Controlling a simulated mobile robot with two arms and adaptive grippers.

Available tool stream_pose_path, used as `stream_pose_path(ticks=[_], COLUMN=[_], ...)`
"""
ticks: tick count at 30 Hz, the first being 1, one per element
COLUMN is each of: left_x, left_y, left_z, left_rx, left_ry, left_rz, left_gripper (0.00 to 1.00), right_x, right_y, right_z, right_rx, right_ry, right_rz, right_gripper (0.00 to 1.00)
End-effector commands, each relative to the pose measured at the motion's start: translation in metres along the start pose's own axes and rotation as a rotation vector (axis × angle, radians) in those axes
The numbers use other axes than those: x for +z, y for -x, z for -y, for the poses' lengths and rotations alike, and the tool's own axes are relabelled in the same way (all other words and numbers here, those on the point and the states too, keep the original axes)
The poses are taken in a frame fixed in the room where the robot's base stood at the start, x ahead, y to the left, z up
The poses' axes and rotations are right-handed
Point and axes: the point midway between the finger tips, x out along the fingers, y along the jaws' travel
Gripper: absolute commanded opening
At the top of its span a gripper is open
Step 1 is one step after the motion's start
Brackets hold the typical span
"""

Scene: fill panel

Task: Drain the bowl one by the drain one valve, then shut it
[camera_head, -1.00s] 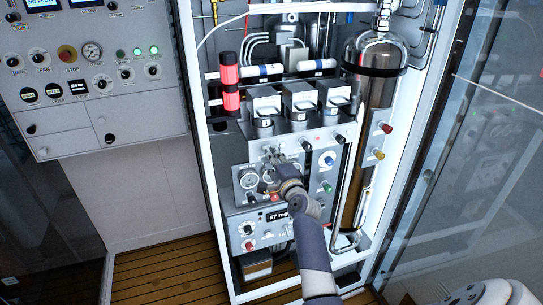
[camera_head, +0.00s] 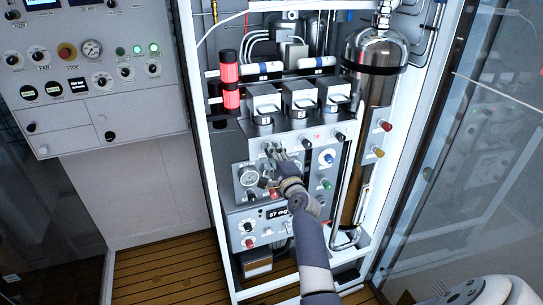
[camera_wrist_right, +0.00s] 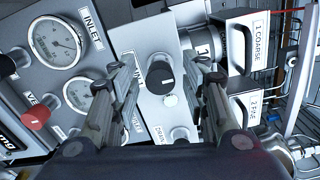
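My right gripper (camera_head: 275,151) is at the grey filter panel, just below the leftmost filter head. The knob's label is partly hidden by a finger, and a label starting "DRAIN" shows lower down. I cannot tell whether the fingers touch the knob. Bowl one (camera_wrist_right: 205,46), a metal cylinder, sits beside the "1 COARSE" plate. In the head view its filter head (camera_head: 264,103) is the leftmost of three. My left gripper is not in view.
The inlet gauge (camera_wrist_right: 58,42) and a second gauge (camera_wrist_right: 78,94) are close to the fingers, with a red knob (camera_wrist_right: 36,117) below. A tall metal cylinder (camera_head: 372,95) stands right of the panel. A glass door (camera_head: 465,150) stands open at the right.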

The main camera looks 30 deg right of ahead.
Motion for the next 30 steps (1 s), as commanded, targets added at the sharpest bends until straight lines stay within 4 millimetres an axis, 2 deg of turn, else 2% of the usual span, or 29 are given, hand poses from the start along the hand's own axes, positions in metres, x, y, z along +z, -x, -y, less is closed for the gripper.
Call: stream_pose_path(ticks=[8, 13, 17, 24, 30], left_x=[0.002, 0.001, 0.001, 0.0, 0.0], left_y=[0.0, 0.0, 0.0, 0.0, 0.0], left_z=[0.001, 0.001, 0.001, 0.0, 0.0], left_rx=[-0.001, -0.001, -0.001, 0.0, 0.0], left_ry=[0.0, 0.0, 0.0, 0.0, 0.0], left_rz=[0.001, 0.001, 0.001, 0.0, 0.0], left_gripper=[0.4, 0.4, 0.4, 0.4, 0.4], right_x=[0.0, 0.0, 0.0, -0.001, 0.0], right_y=[0.001, 0.012, 0.033, 0.081, 0.11], right_z=[0.0, -0.001, -0.001, -0.001, -0.001], right_rx=[0.0, 0.0, 0.001, 0.001, 0.002], right_ry=[0.001, 0.001, 0.001, 0.001, 0.002], right_rz=[0.0, 0.0, -0.001, -0.001, -0.001], right_gripper=[0.44, 0.44, 0.44, 0.44, 0.44])
